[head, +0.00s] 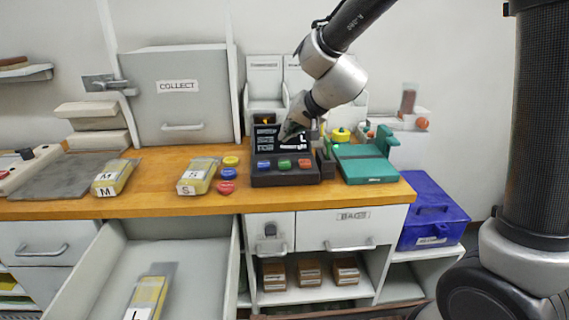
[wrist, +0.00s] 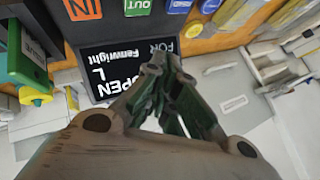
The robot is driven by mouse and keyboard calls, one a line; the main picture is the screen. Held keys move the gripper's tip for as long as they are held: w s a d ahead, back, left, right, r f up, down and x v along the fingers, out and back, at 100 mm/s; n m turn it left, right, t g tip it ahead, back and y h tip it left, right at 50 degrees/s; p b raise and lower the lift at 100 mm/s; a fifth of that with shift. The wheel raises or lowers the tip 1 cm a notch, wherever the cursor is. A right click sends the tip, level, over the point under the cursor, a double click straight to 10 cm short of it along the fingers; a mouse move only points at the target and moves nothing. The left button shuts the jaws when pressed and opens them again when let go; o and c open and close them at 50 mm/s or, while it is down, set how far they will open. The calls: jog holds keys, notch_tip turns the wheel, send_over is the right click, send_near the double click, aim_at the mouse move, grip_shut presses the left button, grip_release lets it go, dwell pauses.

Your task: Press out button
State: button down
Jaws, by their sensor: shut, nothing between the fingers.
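The out button is the green middle button (head: 284,163) on the front of a black terminal (head: 286,178). In the wrist view the green button (wrist: 138,7) shows upside down with the word OUT, cut by the top edge. My gripper (head: 290,134) is shut and empty. It is in front of the terminal's dark screen (head: 268,138), above and behind the button, and apart from it. In the wrist view its fingertips (wrist: 160,62) meet over the screen (wrist: 105,72), whose visible words include FOR Fenwright, OPEN and L.
A blue button (head: 264,164) and a red IN button (head: 304,163) flank the green one. A teal device (head: 367,168) stands close right. Yellow S (head: 198,176) and M (head: 112,178) packs lie left. An open drawer (head: 190,258) holds an L pack (head: 147,298).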

aim_at(287, 162)
jog(key=shift+f, duration=2.65)
jog(key=shift+f, duration=0.45)
jog(key=shift+f, duration=0.5)
jog(key=shift+r, duration=0.95)
jog(key=shift+r, duration=0.1)
jog(key=shift+r, duration=2.4)
